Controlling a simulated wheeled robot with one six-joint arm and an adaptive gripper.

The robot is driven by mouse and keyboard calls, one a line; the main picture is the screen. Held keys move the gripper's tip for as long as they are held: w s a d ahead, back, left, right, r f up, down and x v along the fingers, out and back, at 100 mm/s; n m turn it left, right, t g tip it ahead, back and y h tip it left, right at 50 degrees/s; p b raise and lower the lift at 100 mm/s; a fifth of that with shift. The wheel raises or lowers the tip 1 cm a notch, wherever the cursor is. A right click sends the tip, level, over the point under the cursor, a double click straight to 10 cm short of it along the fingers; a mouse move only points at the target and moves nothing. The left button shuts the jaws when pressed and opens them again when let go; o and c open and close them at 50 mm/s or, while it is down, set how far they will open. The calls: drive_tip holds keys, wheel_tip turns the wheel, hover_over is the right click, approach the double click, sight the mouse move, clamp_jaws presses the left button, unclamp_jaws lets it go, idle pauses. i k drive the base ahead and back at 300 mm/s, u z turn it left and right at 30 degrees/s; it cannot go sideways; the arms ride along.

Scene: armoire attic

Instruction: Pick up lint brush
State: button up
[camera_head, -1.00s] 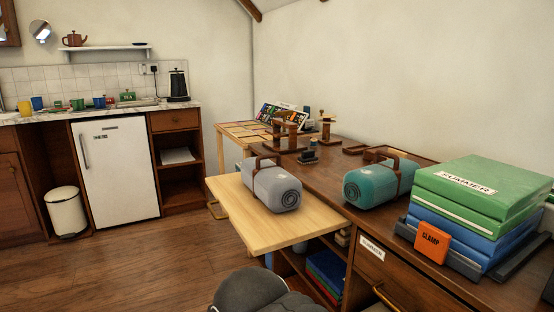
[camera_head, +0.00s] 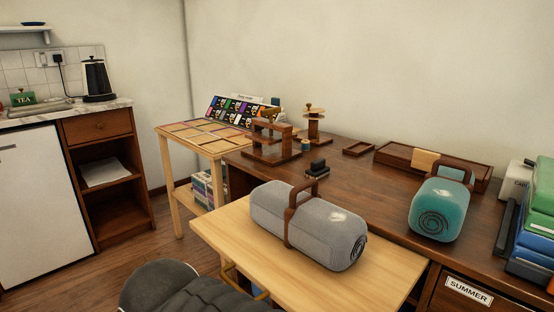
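A small dark object with a raised black grip (camera_head: 317,168), which looks like the lint brush, sits on the brown desktop (camera_head: 345,185), just behind the pale wooden board. It is small in the picture, so I cannot make out its bristles or pad. A grey rolled bundle with a brown strap handle (camera_head: 310,228) lies on the pale board (camera_head: 235,235) in front of it. My gripper's fingers are not in view.
A wooden stand (camera_head: 272,140) and a spool stand (camera_head: 313,125) are behind the dark object. A teal roll (camera_head: 440,208) and a long wooden box (camera_head: 430,165) are to its right. Blue and green boxes (camera_head: 535,225) fill the right edge. The floor (camera_head: 135,250) at left is clear.

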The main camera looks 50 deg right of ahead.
sight(317, 169)
drive_tip(key=i, duration=2.5)
drive_tip(key=z, duration=4.55)
